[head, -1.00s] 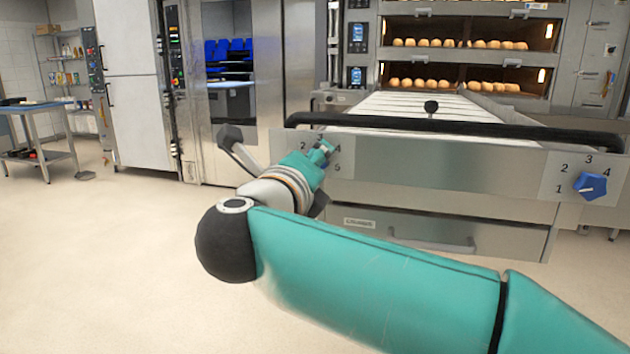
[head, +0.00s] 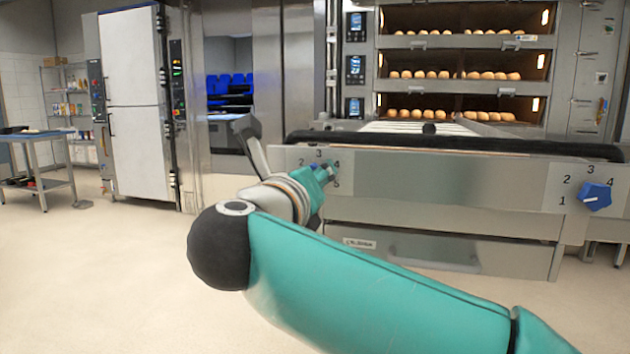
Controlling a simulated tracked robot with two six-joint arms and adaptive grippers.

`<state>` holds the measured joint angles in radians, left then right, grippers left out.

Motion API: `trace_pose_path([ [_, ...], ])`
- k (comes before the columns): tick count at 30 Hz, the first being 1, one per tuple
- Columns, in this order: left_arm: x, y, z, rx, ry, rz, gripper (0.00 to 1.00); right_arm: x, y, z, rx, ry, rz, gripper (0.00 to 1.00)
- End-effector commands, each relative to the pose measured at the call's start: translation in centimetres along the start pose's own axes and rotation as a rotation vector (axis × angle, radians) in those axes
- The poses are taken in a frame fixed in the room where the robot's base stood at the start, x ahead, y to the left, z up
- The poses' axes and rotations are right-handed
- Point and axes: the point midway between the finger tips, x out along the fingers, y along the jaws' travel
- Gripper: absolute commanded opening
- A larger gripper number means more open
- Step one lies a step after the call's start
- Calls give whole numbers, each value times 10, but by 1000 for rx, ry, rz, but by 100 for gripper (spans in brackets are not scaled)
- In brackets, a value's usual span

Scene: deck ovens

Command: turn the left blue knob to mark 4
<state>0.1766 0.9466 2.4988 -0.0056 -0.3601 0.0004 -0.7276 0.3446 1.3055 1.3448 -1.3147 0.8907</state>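The left blue knob (head: 313,166) sits on the left end of the steel front panel, mostly hidden behind my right gripper. Marks 2, 3, 4 and 5 show around it; mark 1 and the knob's pointer cannot be made out. My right gripper (head: 325,173), teal, comes in from the lower right and has its tip at the knob, near mark 4. Its fingers are too small and covered to tell whether they are closed on the knob. My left gripper is not in view.
A second blue knob (head: 595,197) with its own marks is at the panel's right end. A black bar (head: 450,142) runs along the panel's top. Deck ovens with bread (head: 410,75) stand behind. A steel table (head: 35,150) is at far left. Floor at left is clear.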

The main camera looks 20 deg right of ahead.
Motion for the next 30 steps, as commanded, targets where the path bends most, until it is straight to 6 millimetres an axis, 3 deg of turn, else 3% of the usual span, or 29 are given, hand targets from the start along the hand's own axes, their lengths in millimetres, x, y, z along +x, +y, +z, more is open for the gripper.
trace_pose_path([
  [4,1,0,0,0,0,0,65,0,3,-5,-5,13,2,3],
  [5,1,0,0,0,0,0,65,0,3,-5,-6,13,2,41],
  [9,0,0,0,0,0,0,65,0,2,-4,-4,10,2,63],
  [22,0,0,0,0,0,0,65,-7,1,-1,-1,4,4,63],
  [30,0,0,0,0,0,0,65,-51,2,-1,-1,1,6,63],
])
